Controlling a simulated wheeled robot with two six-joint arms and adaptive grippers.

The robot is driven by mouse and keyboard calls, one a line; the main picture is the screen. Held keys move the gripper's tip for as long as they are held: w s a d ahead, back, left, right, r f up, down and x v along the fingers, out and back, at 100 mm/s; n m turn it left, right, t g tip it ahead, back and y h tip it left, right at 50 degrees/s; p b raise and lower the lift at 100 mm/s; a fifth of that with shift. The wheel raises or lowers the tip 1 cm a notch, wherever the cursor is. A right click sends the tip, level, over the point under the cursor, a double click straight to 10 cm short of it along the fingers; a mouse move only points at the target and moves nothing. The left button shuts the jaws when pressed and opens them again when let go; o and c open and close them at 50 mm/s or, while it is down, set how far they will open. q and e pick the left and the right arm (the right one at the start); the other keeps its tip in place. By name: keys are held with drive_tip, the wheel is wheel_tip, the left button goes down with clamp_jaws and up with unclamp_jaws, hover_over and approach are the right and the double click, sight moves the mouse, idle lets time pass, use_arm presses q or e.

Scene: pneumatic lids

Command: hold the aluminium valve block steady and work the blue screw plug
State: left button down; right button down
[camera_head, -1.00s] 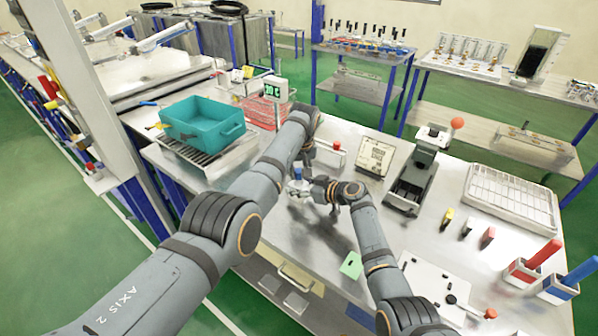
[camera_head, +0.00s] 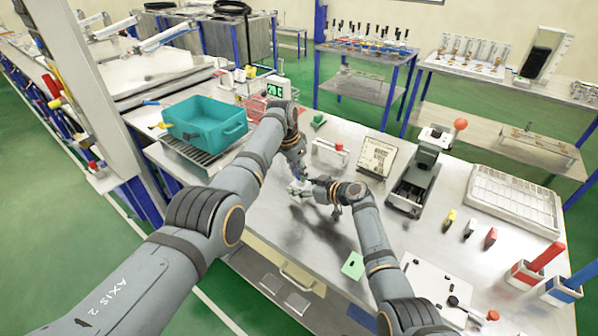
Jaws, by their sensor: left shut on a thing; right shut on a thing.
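The aluminium valve block (camera_head: 297,187) is a small silvery piece near the middle of the bench, largely covered by my grippers. My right gripper (camera_head: 312,189) comes in from the right and is shut on the block at its side. My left gripper (camera_head: 299,174) points down from above and is shut on the blue screw plug (camera_head: 303,178) at the top of the block. Only a little blue of the plug shows between the fingers. How deep the plug sits in the block cannot be seen.
A teal bin (camera_head: 205,122) stands on a rack at the left. Behind my grippers are a white-framed holder with a red knob (camera_head: 339,147) and a beige panel (camera_head: 377,157). A black-and-grey press (camera_head: 412,180) stands right.

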use_arm(q)
drive_tip(key=c, duration=1)
unclamp_jaws()
drive_tip(key=shift+c, duration=0.8)
drive_tip(key=n, duration=0.4)
drive_tip(key=shift+s+d+t+y, duration=0.15)
drive_tip(key=shift+d+t+y, duration=0.15)
drive_tip(key=shift+y, duration=0.1)
drive_tip(key=n+y, duration=0.1)
drive_tip(key=n, duration=0.2)
drive_tip(key=shift+n, duration=0.3)
